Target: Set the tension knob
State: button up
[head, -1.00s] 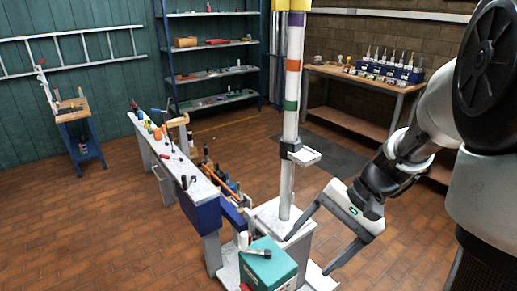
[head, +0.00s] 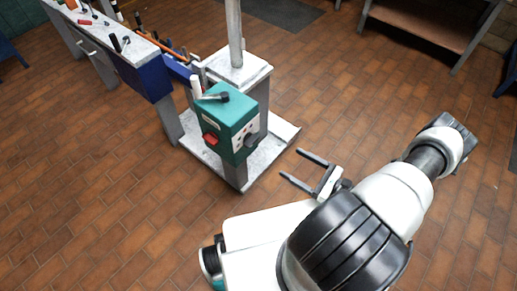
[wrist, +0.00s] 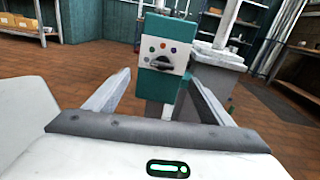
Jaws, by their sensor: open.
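The tension knob (wrist: 161,62) is a grey knob on the pale front panel of a teal control box (wrist: 167,84). Small coloured dots surround it; its exact pointing is too small to tell. In the head view the teal box (head: 226,125) stands on a post, and the knob (head: 251,141) shows at a steep angle on its right face. My gripper (head: 292,164) is open and empty, to the right of the box and apart from it. In the wrist view the knob lies ahead, between and slightly above the fingers of my gripper (wrist: 158,82).
A mast (head: 234,35) rises from a pale pedestal behind. A narrow bench (head: 125,45) with tools stands at left.

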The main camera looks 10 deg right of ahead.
aim_at(254, 142)
jog(key=shift+m+t+h, duration=0.4)
jog(key=shift+m+t, duration=0.1)
jog(key=shift+m, duration=0.2)
jog(key=x, duration=0.5)
jog(key=f+b+x, duration=0.1)
jog(key=x, duration=0.5)
jog(key=f+x, duration=0.1)
jog(key=x, duration=0.5)
jog(key=shift+s+a+f+b, duration=0.1)
jog(key=shift+a+f+b, duration=0.15)
jog(key=shift+b, duration=0.15)
jog(key=c, duration=1)
jog(key=shift+c, duration=0.2)
